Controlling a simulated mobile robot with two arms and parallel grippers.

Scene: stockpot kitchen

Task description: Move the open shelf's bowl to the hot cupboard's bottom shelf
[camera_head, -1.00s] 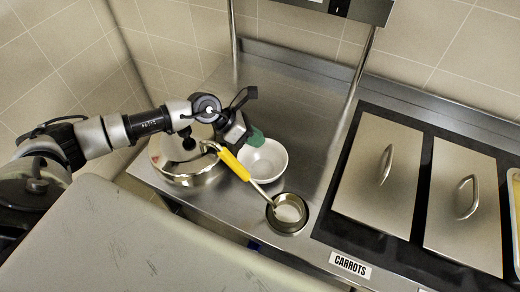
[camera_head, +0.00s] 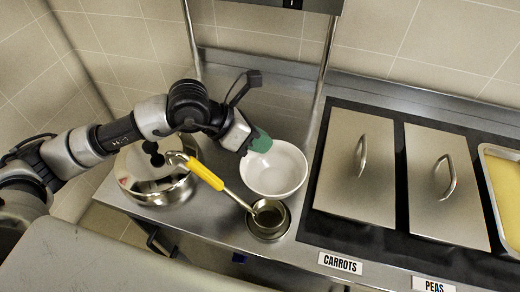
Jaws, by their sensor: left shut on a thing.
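A white bowl (camera_head: 275,172) is in the head view, near the middle of the steel counter. My left gripper (camera_head: 258,143) is at the bowl's upper left rim, with its green fingertips shut on that rim. The bowl looks slightly tilted, and I cannot tell whether it is clear of the counter. The open shelf and the hot cupboard are not clearly identifiable here. My right gripper is not in view.
A steel pot (camera_head: 155,178) stands left of the bowl under my left arm. A yellow-handled ladle (camera_head: 207,174) rests in a small round steel well (camera_head: 267,218) just below the bowl. Lidded pans (camera_head: 357,170) labelled CARROTS and PEAS lie to the right.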

